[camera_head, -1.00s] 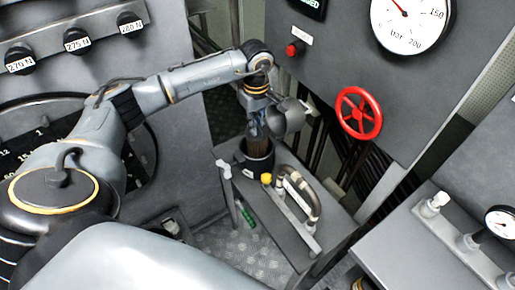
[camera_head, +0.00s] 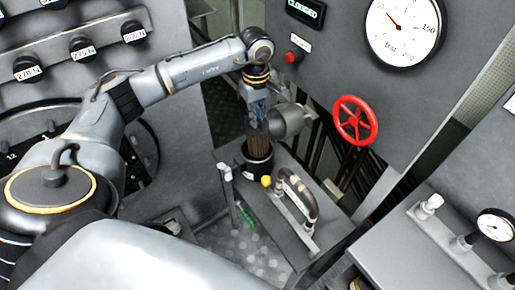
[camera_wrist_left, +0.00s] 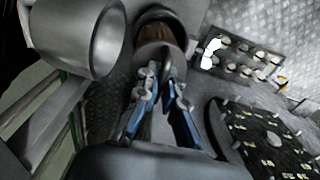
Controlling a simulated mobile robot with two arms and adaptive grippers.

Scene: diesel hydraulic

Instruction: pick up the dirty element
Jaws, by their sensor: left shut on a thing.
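The dirty element (camera_head: 258,146) is a brown pleated cylinder. It stands upright, its lower end in or just over the black round housing (camera_head: 256,167) on a grey block; the exact depth is hidden. My left gripper (camera_head: 258,122) comes down from above and is shut on the element's top. In the left wrist view, my blue-linked fingers (camera_wrist_left: 163,82) close at the grey cap (camera_wrist_left: 160,55) of the element, with brown pleats (camera_wrist_left: 155,33) beyond. My right gripper is not in view.
A grey cup-shaped part (camera_head: 287,120) hangs close beside the gripper; it also shows in the left wrist view (camera_wrist_left: 75,32). A hose handle (camera_head: 303,198) and yellow knob (camera_head: 266,181) are right of the housing. A red handwheel (camera_head: 355,120) and gauge panel (camera_head: 335,55) stand behind.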

